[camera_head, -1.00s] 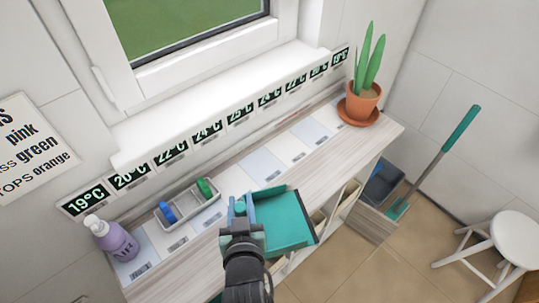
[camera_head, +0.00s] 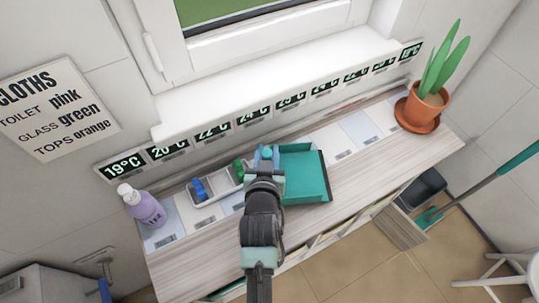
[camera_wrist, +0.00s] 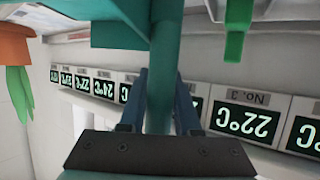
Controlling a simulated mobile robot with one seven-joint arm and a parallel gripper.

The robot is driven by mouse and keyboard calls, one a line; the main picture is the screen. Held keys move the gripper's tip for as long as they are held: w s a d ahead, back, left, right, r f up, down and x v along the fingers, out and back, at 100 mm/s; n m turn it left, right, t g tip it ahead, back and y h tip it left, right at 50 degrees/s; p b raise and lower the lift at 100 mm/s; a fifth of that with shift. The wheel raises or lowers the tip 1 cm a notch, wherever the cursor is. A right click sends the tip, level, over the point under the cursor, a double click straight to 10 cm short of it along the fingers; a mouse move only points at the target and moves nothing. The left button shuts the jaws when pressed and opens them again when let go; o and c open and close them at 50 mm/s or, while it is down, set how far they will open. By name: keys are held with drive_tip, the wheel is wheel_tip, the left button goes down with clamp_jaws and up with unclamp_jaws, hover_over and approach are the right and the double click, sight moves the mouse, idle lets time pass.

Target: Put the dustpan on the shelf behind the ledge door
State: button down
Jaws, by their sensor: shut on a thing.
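The teal dustpan (camera_head: 303,174) is held over the wooden ledge (camera_head: 370,172), its pan to the right of my gripper (camera_head: 266,160). My gripper is shut on its handle; in the wrist view the teal handle (camera_wrist: 162,75) runs between the blue fingers, with part of the pan (camera_wrist: 118,33) above. I cannot tell whether the pan touches the ledge. A wooden door panel (camera_head: 402,228) stands open below the ledge's right end. The shelf inside is hidden from this angle.
A white tray (camera_head: 218,196) with blue and green items sits left of my gripper, close to it. A purple bottle (camera_head: 146,208) stands at the ledge's left end and a potted plant (camera_head: 420,108) at its right end. A teal-handled broom (camera_head: 480,188) and white stool (camera_head: 493,283) are at right.

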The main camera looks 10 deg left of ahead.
drive_tip(key=shift+f, duration=1.05)
drive_tip(key=shift+f, duration=0.1)
drive_tip(key=c, duration=0.6)
unclamp_jaws()
drive_tip(key=shift+f, duration=0.1)
drive_tip(key=v, duration=1.2)
drive_tip(key=shift+b, duration=0.4)
